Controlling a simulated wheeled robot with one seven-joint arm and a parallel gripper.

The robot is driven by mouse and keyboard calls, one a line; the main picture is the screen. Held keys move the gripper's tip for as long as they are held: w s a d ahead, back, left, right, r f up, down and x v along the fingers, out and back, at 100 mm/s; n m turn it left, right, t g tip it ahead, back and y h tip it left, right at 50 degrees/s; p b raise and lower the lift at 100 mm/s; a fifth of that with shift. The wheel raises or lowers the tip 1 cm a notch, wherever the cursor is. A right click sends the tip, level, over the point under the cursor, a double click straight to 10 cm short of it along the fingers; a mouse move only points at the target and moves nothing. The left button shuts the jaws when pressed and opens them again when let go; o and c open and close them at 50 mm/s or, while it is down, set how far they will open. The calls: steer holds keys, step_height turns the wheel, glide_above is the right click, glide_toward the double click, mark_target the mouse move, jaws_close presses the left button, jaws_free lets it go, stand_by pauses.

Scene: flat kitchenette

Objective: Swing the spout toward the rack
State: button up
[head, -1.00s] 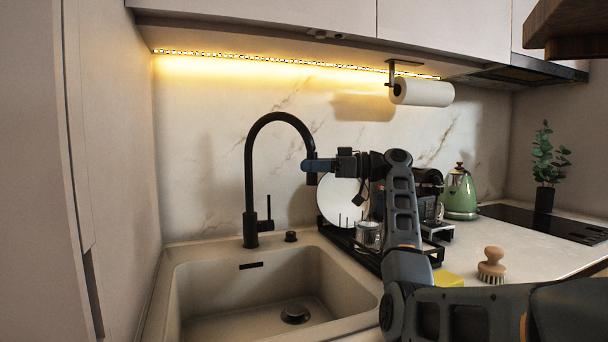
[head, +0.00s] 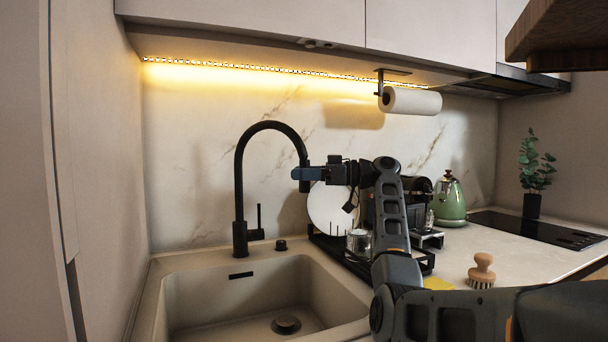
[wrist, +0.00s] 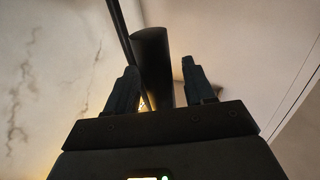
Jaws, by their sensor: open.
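The black gooseneck faucet's spout (head: 268,125) arches up from its base behind the sink and bends over to the right, ending near my gripper. My gripper (head: 300,174) is at the spout's downturned end. In the wrist view, the dark tube of the spout (wrist: 151,60) shows between the two fingers of my open gripper (wrist: 165,85). Whether the fingers touch it cannot be told. The black dish rack (head: 345,252) stands on the counter right of the sink, holding a white round plate (head: 328,208), partly hidden by my arm.
The sink (head: 255,295) lies below the spout, and the faucet lever (head: 259,222) stands beside its base. A glass (head: 358,241), a brush (head: 482,270), a yellow sponge (head: 437,283) and a green kettle (head: 449,200) are to the right. A paper roll (head: 411,101) hangs above.

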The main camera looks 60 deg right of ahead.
steer(key=shift+s, duration=0.1)
steer(key=v, duration=0.7)
steer(key=shift+s+d+b, duration=0.15)
steer(key=shift+s+b, duration=0.15)
steer(key=shift+b, duration=0.1)
